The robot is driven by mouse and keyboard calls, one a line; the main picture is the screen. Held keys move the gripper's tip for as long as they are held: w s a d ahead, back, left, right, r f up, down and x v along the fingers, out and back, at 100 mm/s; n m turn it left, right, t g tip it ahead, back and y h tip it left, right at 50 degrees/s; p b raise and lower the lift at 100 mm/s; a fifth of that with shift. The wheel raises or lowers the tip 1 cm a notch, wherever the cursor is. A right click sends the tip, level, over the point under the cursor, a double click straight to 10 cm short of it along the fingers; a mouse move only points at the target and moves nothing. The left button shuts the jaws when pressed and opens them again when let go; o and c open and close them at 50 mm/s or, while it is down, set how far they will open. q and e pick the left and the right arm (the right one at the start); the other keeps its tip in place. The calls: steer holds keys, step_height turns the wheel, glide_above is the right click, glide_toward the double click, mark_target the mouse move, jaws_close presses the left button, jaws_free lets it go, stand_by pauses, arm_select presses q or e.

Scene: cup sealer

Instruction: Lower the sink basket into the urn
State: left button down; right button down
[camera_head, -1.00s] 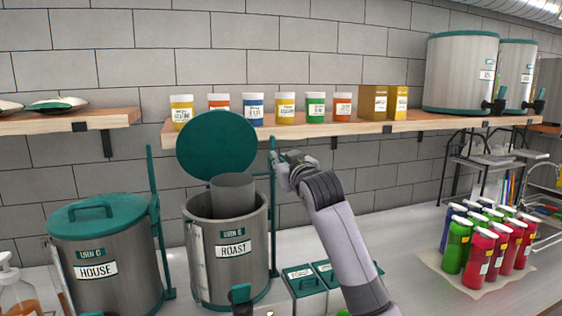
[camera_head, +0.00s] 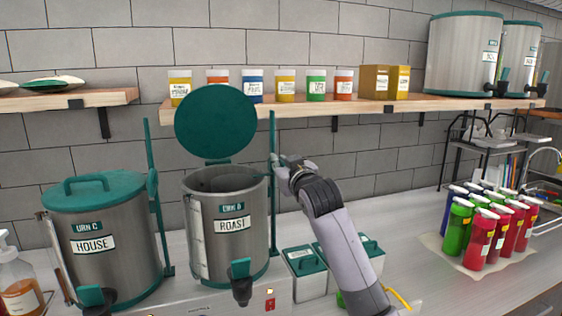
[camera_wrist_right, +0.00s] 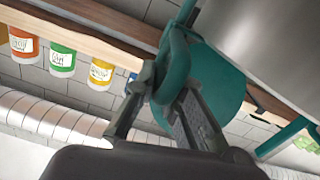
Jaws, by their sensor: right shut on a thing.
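The steel urn labelled ROAST (camera_head: 224,252) stands on the counter with its round teal lid (camera_head: 215,122) tilted up open. The grey cylindrical basket no longer shows above the urn's rim; the inside is dark and I cannot make the basket out there. A teal upright post (camera_head: 273,215) stands at the urn's right side. My right gripper (camera_head: 280,162) is beside this post, near its upper part. In the right wrist view its fingers (camera_wrist_right: 160,92) are shut on a teal handle-like part (camera_wrist_right: 177,48), close to the steel wall. My left gripper is out of view.
The closed urn labelled HOUSE (camera_head: 100,255) stands to the left. Small teal-lidded boxes (camera_head: 305,278) sit beneath my right arm. Red and green bottles (camera_head: 484,240) stand on the right. A shelf (camera_head: 300,130) with jars runs behind.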

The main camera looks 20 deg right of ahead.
steer(key=c, duration=2)
jaws_free()
steer(key=shift+f, duration=0.4)
steer(key=o, duration=0.3)
steer(key=shift+r, duration=0.15)
steer(key=shift+o, duration=0.2)
steer(key=s, duration=1.2)
steer(key=shift+d, duration=0.15)
